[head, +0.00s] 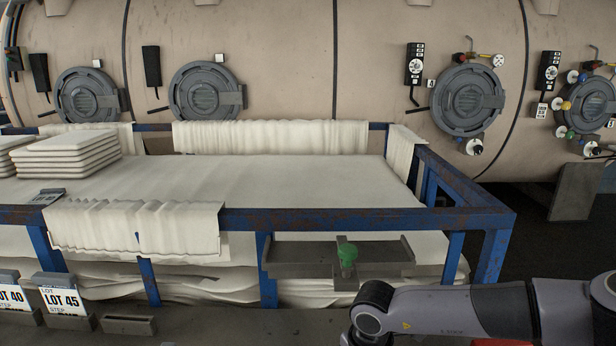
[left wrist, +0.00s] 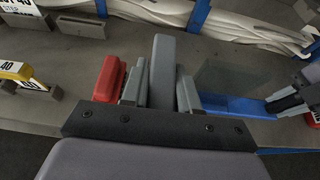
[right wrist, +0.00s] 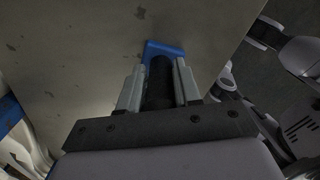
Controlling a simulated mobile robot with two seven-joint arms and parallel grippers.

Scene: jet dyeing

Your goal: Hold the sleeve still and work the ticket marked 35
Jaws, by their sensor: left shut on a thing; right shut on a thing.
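In the left wrist view my left gripper (left wrist: 162,85) is shut on an upright grey slab (left wrist: 162,65), perhaps the sleeve. A red block (left wrist: 107,78) stands just left of its fingers. My right gripper (right wrist: 158,88) is shut on a dark round handle (right wrist: 160,75) with a blue part (right wrist: 163,48) beyond it. In the left wrist view a flat blue bar (left wrist: 238,105) runs from beside the left fingers toward the black handle at the right. I cannot read a ticket marked 35. The head view shows neither gripper.
Tickets LOT 40 (head: 12,298) and LOT 45 (head: 63,298) stand in grey holders at the front left. Behind is a blue-framed truck (head: 350,222) of cream cloth, with a grey tray (head: 300,256).

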